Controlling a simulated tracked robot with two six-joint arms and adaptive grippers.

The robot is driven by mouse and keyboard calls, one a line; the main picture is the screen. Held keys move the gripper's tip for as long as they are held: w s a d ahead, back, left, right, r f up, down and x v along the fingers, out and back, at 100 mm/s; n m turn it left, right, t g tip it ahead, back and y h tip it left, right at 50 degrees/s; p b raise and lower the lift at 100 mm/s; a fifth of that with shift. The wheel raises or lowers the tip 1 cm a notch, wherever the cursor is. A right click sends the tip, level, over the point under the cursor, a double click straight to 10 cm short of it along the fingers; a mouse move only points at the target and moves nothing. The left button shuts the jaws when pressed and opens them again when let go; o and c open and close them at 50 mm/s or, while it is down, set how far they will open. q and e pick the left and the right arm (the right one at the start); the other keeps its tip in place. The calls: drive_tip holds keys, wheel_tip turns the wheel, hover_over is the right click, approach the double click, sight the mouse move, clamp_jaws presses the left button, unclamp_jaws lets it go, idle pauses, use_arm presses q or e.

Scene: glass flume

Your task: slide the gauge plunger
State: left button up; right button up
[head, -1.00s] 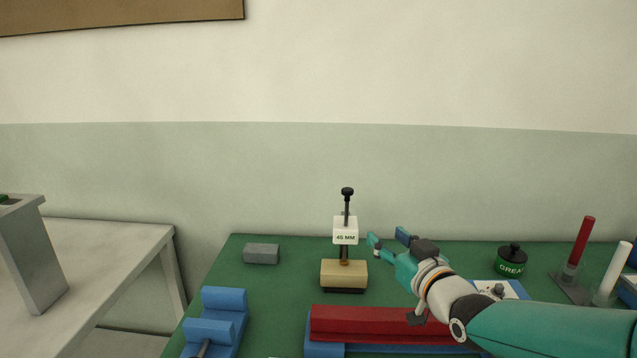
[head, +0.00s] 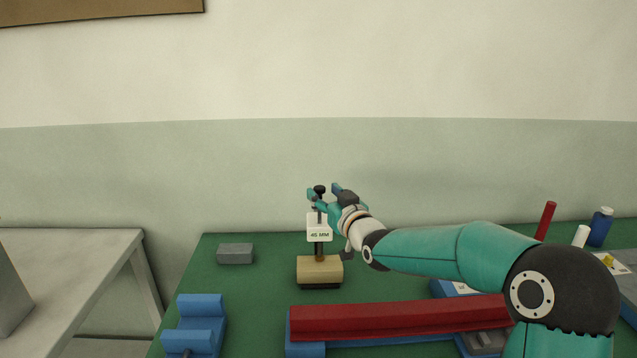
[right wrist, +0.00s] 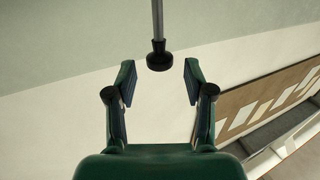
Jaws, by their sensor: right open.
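The gauge (head: 319,270) stands upright on the green bench, with a tan block base, a dark rod and a white tag (head: 319,234) reading "45 MM". Its plunger has a black knob (head: 319,188) at the top. My right gripper (head: 322,190) is at the height of the knob, with its fingers open about it in the head view. In the right wrist view the black knob (right wrist: 159,58) on its grey rod lies between the open fingertips (right wrist: 160,75), a little beyond them, with gaps on both sides. My left gripper is out of view.
A red bar (head: 390,318) on blue supports lies in front of the gauge. A grey block (head: 236,253) is to the left, and a blue V-block (head: 200,325) is front left. A red stick (head: 546,220), white stick (head: 581,236) and blue bottle (head: 600,226) stand right.

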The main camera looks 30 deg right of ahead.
sight(322, 191)
drive_tip(key=shift+w+d+p, duration=0.15)
drive_tip(key=shift+w+p, duration=0.05)
drive_tip(key=shift+w, duration=0.65)
drive_tip(key=shift+w+d+p, duration=0.1)
drive_tip(key=shift+w+p, duration=0.05)
drive_tip(key=shift+w, duration=0.7)
clamp_jaws()
